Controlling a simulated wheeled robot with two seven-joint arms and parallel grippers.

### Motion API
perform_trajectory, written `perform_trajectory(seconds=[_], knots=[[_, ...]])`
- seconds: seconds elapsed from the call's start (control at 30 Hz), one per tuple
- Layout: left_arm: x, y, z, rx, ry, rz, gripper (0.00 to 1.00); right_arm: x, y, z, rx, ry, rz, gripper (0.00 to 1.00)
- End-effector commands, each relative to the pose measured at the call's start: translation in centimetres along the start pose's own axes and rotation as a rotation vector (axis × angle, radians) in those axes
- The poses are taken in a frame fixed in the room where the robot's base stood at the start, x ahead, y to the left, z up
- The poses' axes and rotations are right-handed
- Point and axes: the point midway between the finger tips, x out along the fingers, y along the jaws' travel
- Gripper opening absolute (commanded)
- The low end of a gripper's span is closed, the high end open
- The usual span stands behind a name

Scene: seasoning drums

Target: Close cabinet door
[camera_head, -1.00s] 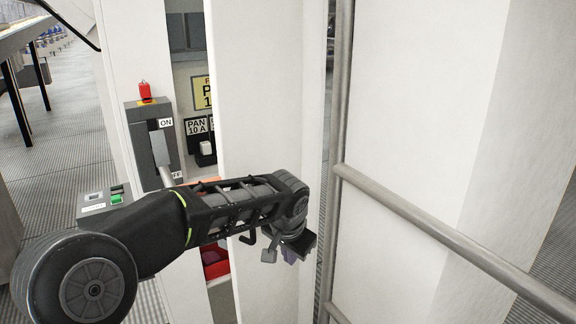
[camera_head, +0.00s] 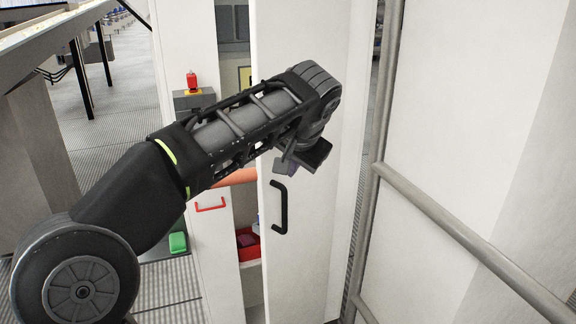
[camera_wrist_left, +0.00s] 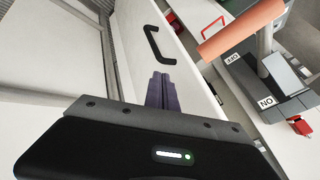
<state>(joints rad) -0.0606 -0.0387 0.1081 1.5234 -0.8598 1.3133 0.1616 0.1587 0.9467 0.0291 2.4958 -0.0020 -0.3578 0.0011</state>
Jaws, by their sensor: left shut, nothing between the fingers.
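The cabinet door (camera_head: 310,240) is a white panel standing ajar. A dark gap shows along its left edge in the head view. Its black handle (camera_head: 280,207) is near that edge, and also shows in the left wrist view (camera_wrist_left: 152,45). My left gripper (camera_head: 285,166) is in front of the door, above the handle and apart from it. In the left wrist view its purple-grey fingers (camera_wrist_left: 160,92) are shut and empty, over the door's face (camera_wrist_left: 190,85). I cannot tell if they touch the door. My right gripper is not in view.
A grey switch box (camera_wrist_left: 272,85) with ON and OFF labels and an orange-handled lever (camera_wrist_left: 240,30) stands beside the opening. A red bin (camera_head: 248,245) is inside the cabinet. A grey metal rail (camera_head: 450,225) stands right of the door. A table (camera_head: 40,40) is at the left.

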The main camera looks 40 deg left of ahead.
Motion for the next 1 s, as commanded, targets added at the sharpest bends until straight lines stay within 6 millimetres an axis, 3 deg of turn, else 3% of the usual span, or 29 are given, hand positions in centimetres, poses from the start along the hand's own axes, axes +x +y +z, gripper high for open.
perform_trajectory(seconds=[0.43, 0.63, 1.0], knots=[[8.6, 0.1, 0.1, 0.003, -0.005, 0.001, 0.0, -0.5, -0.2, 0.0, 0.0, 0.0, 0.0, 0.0], [9.5, -2.8, 0.0, -0.001, -0.002, 0.0, 0.0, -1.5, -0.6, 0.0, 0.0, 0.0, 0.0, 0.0], [10.1, -3.5, 0.1, 0.001, -0.001, 0.002, 0.0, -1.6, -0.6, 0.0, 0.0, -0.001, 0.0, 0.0]])
